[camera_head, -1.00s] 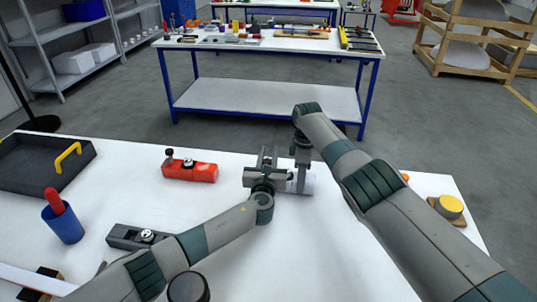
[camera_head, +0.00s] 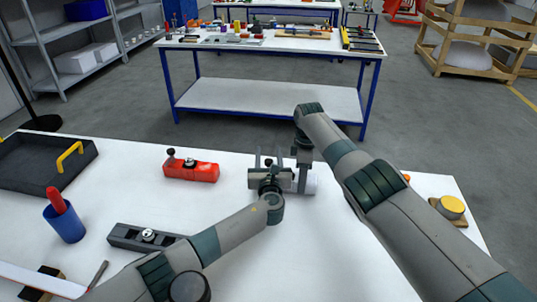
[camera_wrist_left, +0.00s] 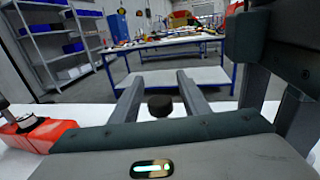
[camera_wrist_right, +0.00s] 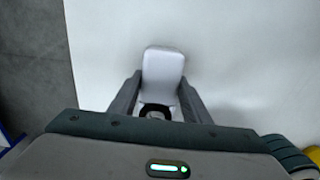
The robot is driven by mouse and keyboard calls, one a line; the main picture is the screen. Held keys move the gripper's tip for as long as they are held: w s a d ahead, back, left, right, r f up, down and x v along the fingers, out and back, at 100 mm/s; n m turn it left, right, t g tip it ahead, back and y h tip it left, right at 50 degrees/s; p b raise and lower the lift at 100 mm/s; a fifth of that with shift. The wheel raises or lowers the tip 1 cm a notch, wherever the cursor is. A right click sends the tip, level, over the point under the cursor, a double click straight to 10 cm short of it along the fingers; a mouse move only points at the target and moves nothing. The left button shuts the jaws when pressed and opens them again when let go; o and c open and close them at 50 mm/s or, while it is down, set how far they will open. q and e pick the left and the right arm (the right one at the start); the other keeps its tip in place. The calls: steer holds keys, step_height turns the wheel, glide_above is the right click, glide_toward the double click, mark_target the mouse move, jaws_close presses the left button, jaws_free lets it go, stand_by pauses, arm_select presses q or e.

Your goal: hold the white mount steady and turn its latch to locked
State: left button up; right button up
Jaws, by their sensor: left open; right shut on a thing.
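The white mount (camera_head: 308,184) lies near the table's far edge, mostly hidden by my grippers in the head view. In the right wrist view the mount (camera_wrist_right: 163,66) sits between the fingers of my right gripper (camera_wrist_right: 160,84), which is shut on it from above. A dark round part (camera_wrist_right: 155,109) shows at its near end. My left gripper (camera_head: 270,162) is open beside the mount, on its left. In the left wrist view a black knob (camera_wrist_left: 160,106), apparently the latch's, stands between the open fingers. I cannot tell whether they touch it, or the latch's angle.
A red block with a black knob (camera_head: 191,170) lies left of my left gripper. A dark grey block with a silver dial (camera_head: 146,237), a blue cup (camera_head: 64,224) and a black tray (camera_head: 42,168) are further left. A yellow button (camera_head: 451,207) is at the right.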

mark_target(269, 164)
arm_select(q)
steer(key=shift+s+d, duration=0.2)
steer(key=shift+s, duration=3.55)
steer(key=shift+c, duration=0.2)
steer(key=s, duration=0.4)
steer(key=shift+s+f, duration=0.15)
steer(key=shift+s, duration=0.1)
steer(key=shift+w+d, duration=0.1)
steer(key=w, duration=1.1)
steer(key=shift+w+a, duration=0.35)
steer(key=shift+w, duration=0.05)
